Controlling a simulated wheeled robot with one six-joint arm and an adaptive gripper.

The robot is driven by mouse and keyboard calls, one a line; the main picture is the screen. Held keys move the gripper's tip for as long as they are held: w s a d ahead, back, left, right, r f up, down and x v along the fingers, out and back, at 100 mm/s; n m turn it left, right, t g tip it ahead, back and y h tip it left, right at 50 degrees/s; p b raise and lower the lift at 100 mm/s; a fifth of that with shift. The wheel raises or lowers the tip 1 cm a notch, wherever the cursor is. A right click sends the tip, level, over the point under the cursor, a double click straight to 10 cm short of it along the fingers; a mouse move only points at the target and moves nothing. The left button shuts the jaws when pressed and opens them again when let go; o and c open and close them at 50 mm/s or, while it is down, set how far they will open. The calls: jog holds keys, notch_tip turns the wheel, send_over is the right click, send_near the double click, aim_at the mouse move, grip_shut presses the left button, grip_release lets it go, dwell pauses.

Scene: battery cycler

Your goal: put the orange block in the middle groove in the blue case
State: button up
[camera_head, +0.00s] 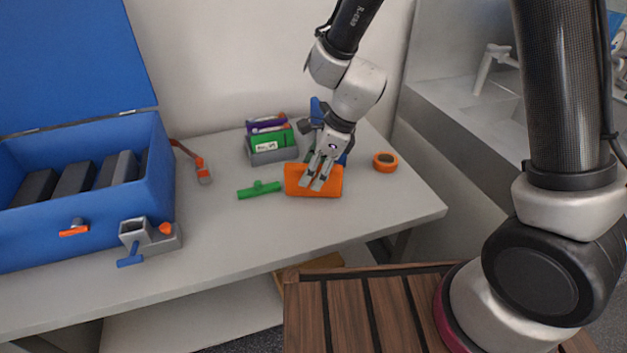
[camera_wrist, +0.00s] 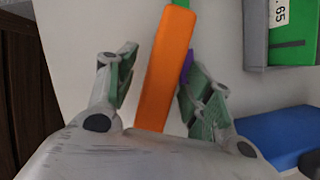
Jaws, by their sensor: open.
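In the wrist view the orange block (camera_wrist: 166,70) runs between the two open fingers of my gripper (camera_wrist: 158,85), with a gap on the left and little room on the right. The fingers do not clearly press on it. The blue case (camera_head: 75,245) stands open on the left of the table, its lid raised. Dark dividers (camera_head: 75,180) form grooves inside; their floor is hidden.
A green piece (camera_head: 259,189) lies just left of the orange block. A grey holder (camera_head: 272,156) with green and purple blocks stands behind it. An orange tape roll (camera_head: 385,161) is at right. A grey bracket (camera_head: 150,238) stands by the case. Front table space is clear.

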jog(key=shift+f, duration=0.2)
dwell(0.5)
jog(key=shift+c, duration=0.2)
jog(key=c, duration=0.9)
jog(key=shift+o, duration=0.2)
